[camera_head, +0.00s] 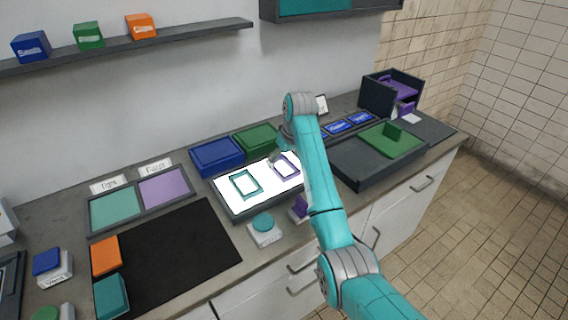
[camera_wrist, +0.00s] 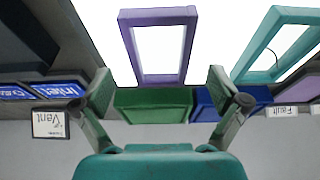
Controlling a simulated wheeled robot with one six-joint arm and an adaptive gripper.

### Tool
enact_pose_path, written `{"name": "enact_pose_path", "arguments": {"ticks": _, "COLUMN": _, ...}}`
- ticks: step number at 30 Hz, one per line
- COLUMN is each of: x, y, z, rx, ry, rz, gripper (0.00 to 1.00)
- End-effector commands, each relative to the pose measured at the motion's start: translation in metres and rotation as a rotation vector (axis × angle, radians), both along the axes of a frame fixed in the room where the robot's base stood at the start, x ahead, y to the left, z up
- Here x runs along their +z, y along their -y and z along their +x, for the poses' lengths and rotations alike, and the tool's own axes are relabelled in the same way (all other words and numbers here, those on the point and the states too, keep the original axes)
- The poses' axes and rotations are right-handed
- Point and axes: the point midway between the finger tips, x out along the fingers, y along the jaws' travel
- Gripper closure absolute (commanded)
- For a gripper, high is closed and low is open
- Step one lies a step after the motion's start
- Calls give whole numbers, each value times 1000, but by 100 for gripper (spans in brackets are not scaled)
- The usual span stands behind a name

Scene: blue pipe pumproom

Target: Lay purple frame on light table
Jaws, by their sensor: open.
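The purple frame (camera_head: 289,178) lies flat on the right half of the lit white light table (camera_head: 266,187). In the wrist view the purple frame (camera_wrist: 188,48) is whole and empty in the middle, with the bright light table (camera_wrist: 222,32) around it. A teal frame (camera_head: 236,185) lies on the left half of the light table, apart from the purple one; it also shows in the wrist view (camera_wrist: 257,40). My gripper (camera_wrist: 160,88) is open, with nothing between its fingers, close to the purple frame. In the head view my arm partly hides the gripper and the table's right end.
Blue (camera_head: 217,156) and green (camera_head: 256,139) bins stand behind the light table. A dark tray with a green plate (camera_head: 392,141) is at right. A button box (camera_head: 264,232) and a purple-topped one (camera_head: 300,208) stand in front. A black mat (camera_head: 175,262) lies at left.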

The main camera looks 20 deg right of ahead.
Motion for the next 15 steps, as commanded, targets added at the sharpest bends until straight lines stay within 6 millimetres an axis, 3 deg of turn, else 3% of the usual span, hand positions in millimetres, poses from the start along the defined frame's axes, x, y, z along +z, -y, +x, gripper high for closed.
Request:
{"name": "enact_pose_path", "arguments": {"ticks": 9, "x": 62, "y": 6, "z": -17, "rx": -1, "ry": 5, "rz": 0, "gripper": 3}}
{"name": "enact_pose_path", "arguments": {"ticks": 15, "x": 85, "y": 8, "z": -24, "rx": 0, "ry": 4, "rz": 0, "gripper": 3}}
